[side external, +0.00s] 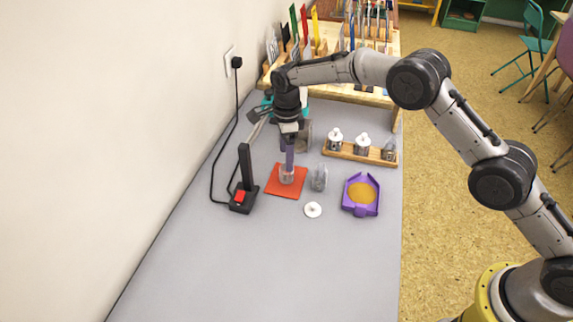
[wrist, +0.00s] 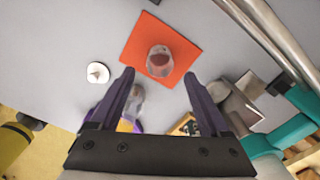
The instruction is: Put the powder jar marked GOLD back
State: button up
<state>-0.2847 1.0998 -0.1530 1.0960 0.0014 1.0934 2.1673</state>
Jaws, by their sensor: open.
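My gripper (side external: 289,168), with purple fingers, points down over the orange mat. In the wrist view its fingers (wrist: 160,75) are apart, with nothing held. A clear container (side external: 286,176) stands on the mat just below the fingertips. It shows reddish-brown inside in the wrist view (wrist: 160,62). A second clear container (side external: 319,178) stands just right of the mat and also shows in the wrist view (wrist: 134,102). A round white lid (side external: 313,210) lies on the table in front of it. I cannot read a GOLD label on any container.
A purple tray (side external: 360,210) holds gold powder. A wooden rack (side external: 352,154) behind it holds white-lidded jars and a clear item at its right end. A black stand with a red button (side external: 240,197) and cable is left of the orange mat (side external: 277,189). The front of the table is clear.

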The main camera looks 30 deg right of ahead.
notch_tip(320, 180, up, 6)
dwell(0.4)
jog(key=s+d+r+n+t, duration=0.1)
jog(key=s+d+r+n, duration=0.4)
jog(key=s+r, duration=0.4)
jog(key=s+d+r+n+t, duration=0.2)
jog(key=s+d+r+n, duration=0.4)
jog(key=r, duration=0.5)
jog(key=s+d+f+n+t, duration=0.1)
jog(key=s+d+n, duration=0.1)
jog(key=s, duration=0.7)
jog(key=s+d+f+n, duration=0.1)
jog(key=s+d+n, duration=0.1)
jog(key=s+n, duration=0.3)
jog(key=s+d+f+n+t, duration=0.1)
jog(key=s+d+n, duration=0.1)
jog(key=s, duration=1)
jog(key=shift+s+n+t, duration=0.3)
jog(key=shift+n, duration=0.5)
